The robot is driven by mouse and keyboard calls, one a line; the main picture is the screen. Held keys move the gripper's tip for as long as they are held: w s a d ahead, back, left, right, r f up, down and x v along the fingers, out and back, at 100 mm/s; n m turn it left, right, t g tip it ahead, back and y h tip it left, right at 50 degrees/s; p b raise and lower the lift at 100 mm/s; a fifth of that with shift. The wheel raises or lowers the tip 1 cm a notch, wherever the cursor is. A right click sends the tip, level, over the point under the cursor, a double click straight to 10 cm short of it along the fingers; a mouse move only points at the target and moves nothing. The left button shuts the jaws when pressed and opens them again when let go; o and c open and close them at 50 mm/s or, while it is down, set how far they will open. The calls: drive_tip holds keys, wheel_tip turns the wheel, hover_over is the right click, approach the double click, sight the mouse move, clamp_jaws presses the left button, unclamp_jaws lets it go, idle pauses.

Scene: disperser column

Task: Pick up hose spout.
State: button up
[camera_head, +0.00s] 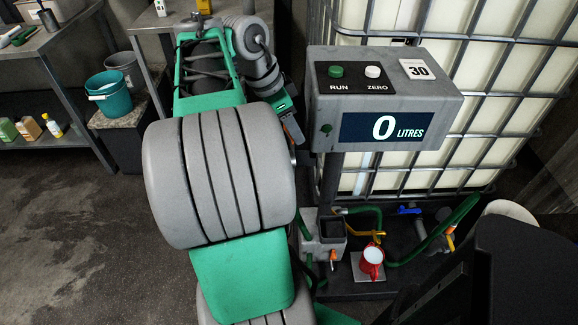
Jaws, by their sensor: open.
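A green hose (362,211) runs low at the foot of the dispenser column. A small yellow-orange curved piece (365,236) beside it may be the hose spout, but it is too small to be sure. My gripper (294,134) is at the end of my bent arm, left of the display box, pointing down. It is open, with its fingertips mostly hidden. It is above and left of the hose and apart from it. A red jug (372,261) stands on a small grey plate (359,277), just below the yellow-orange piece.
The grey display box (465,112) reads 0 litres and has RUN and ZERO buttons. A caged white tank (480,60) stands behind it. A grey open-topped box (311,238) is left of the jug. A blue-handled valve (408,210) is at right. A bench and buckets stand at left.

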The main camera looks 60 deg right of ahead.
drive_tip(key=shift+s+d+f, duration=0.15)
drive_tip(key=shift+f, duration=0.4)
drive_tip(key=shift+c, duration=0.3)
clamp_jaws()
idle(0.7)
